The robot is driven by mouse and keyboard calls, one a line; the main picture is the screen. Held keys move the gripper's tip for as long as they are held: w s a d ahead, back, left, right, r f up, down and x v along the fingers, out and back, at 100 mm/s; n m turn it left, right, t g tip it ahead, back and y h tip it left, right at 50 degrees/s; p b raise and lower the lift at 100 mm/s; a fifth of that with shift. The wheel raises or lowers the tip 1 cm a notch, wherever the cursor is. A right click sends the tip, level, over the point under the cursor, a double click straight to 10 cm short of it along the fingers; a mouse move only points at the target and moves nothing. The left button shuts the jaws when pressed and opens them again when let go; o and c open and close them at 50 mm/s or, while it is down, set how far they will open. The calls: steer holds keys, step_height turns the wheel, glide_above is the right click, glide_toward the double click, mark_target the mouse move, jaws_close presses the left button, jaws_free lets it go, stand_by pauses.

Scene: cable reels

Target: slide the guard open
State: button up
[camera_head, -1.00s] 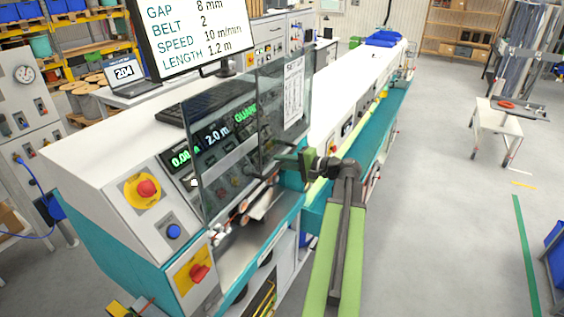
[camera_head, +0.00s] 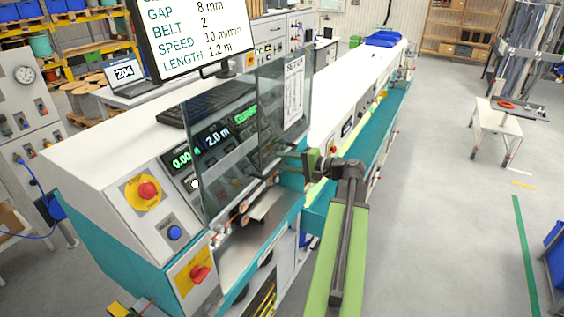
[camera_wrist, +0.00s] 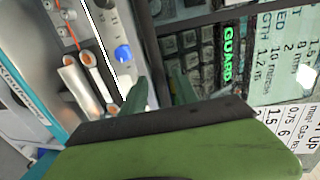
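The guard (camera_head: 222,152) is a clear, dark-tinted pane over the front of the white and teal machine, in the head view. A second clear pane (camera_head: 270,105) with a printed sheet stands to its right. My green gripper (camera_head: 289,155) is at the lower right of the guard, close to the panes. In the wrist view its two fingers (camera_wrist: 160,85) stand apart, with a dark upright edge or bar (camera_wrist: 150,50) showing beyond and between them. I cannot tell whether the fingers touch it. A green "GUARD" display (camera_wrist: 229,50) shows behind the glass.
The machine's front panel has a red emergency button (camera_head: 149,190), a blue button (camera_head: 174,232) and a red rotary switch (camera_head: 200,273). Rollers and cable parts (camera_head: 243,212) sit below the guard. A monitor (camera_head: 190,35) stands above.

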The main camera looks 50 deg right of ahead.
steer(key=p+v, duration=0.3)
steer(key=v, duration=1.3)
